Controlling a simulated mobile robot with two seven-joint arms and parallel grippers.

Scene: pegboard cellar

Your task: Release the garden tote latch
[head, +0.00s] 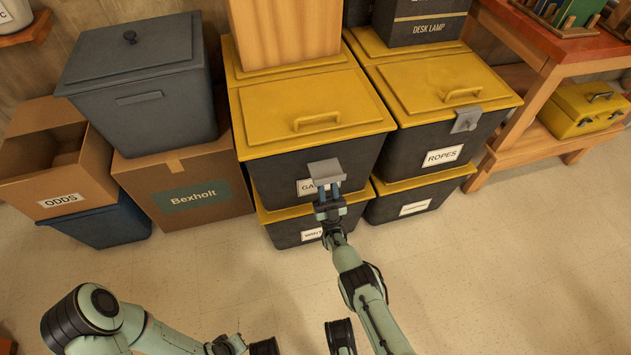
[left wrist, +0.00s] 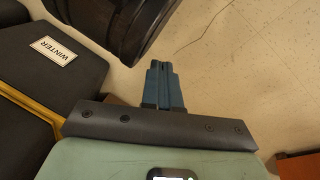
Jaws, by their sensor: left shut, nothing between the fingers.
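The garden tote (head: 270,178) is dark with a yellow lid; its label, partly hidden, shows "GA". Its grey latch plate (head: 325,168) juts out at the front, tilted outward from the wall. My right gripper (head: 328,188) is at the plate's lower edge, its two blue fingers apart; whether they touch the plate I cannot tell. In the left wrist view my left gripper (left wrist: 162,72) is shut and empty above the floor, beside the tote labelled "WINTER" (left wrist: 25,65). In the head view its fingers are out of sight.
A Bexholt carton (head: 190,190) is at left. The floor (head: 480,270) in front is clear.

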